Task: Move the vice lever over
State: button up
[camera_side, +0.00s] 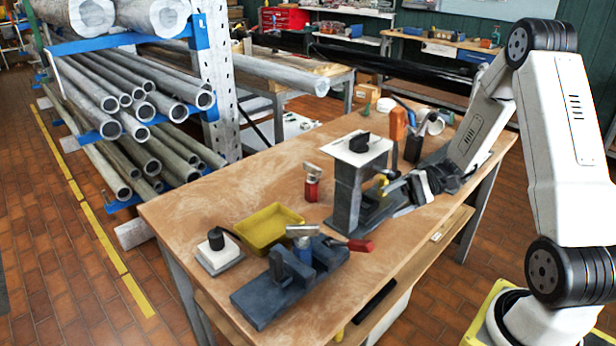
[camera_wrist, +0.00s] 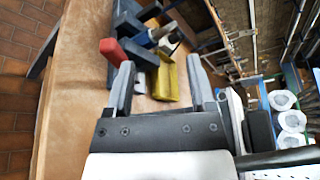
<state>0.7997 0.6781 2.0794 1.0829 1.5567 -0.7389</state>
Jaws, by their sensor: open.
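The vice (camera_side: 290,283) is a dark blue-grey block near the front of the bench. Its lever ends in a red handle (camera_side: 360,245) at the vice's right end. In the wrist view the red handle (camera_wrist: 112,50) lies ahead of the left finger, with the dark vice (camera_wrist: 122,18) behind it. My gripper (camera_wrist: 160,78) is open, with nothing between its fingers. In the side view my gripper (camera_side: 400,189) is low beside the grey post, apart from the red handle. The post partly hides the fingers.
A grey post with a white top plate (camera_side: 358,148) stands beside my gripper. A yellow tray (camera_side: 266,228) lies behind the vice. A red bottle-like tool (camera_side: 312,184) and a black-knobbed block (camera_side: 219,252) stand nearby. A pipe rack (camera_side: 130,100) is at the left.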

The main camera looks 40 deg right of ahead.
send_near(361, 246)
notch_tip(361, 246, down, 2)
jog(key=w, duration=0.2)
jog(key=shift+s+a, duration=0.15)
jog(key=shift+a, duration=0.2)
jog(key=shift+x, duration=3.85)
grip_shut()
